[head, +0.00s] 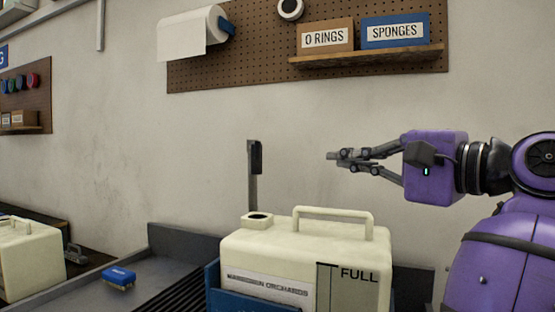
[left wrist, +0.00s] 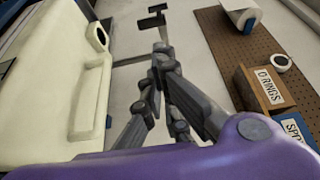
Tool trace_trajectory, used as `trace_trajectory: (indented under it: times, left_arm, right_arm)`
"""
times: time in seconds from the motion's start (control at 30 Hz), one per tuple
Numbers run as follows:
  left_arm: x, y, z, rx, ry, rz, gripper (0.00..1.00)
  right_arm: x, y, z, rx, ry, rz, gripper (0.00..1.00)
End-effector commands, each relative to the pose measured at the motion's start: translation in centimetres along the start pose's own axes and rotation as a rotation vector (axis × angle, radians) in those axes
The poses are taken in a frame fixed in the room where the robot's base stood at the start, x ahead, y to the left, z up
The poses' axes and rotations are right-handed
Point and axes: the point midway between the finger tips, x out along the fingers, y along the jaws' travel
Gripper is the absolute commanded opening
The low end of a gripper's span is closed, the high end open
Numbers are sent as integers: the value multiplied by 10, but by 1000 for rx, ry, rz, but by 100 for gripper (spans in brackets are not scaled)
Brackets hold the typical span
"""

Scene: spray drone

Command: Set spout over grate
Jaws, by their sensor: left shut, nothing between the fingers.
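A grey upright post with a dark, narrow end piece (head: 254,175), which looks like the spout, rises behind the cream tank at the centre of the head view. Its exact shape and direction are hard to tell. A dark slatted grate (head: 172,298) lies in the grey sink at the lower left of the tank, and part of it is hidden by the tank. My left gripper (head: 333,156) is above the tank, to the right of the post and apart from it. Its fingers are shut and empty, and they also show in the left wrist view (left wrist: 161,50). My right gripper is not in view.
The cream tank (head: 335,248) with a top handle and open filler neck sits in a blue holder (head: 240,298). A blue sponge-like block (head: 118,277) lies on the left ledge. Another cream tank (head: 28,255) stands far left. A pegboard (head: 270,50) hangs behind.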

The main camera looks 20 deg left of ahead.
Motion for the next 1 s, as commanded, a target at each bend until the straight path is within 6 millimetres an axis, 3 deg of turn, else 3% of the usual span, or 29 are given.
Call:
trace_trajectory:
  times: [0.17, 0.6, 0.8, 1.0]
  left_arm:
    - [13, 0, 0, -6, 0, 4, 0]
    - [102, -1, 1, -5, -3, 0, 0]
    - [121, 0, 21, -5, -1, 2, 0]
    - [127, 0, 28, -4, 2, 2, 0]
  right_arm:
    - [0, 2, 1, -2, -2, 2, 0]
    - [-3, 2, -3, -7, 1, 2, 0]
    - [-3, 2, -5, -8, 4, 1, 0]
    - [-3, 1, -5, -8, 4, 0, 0]
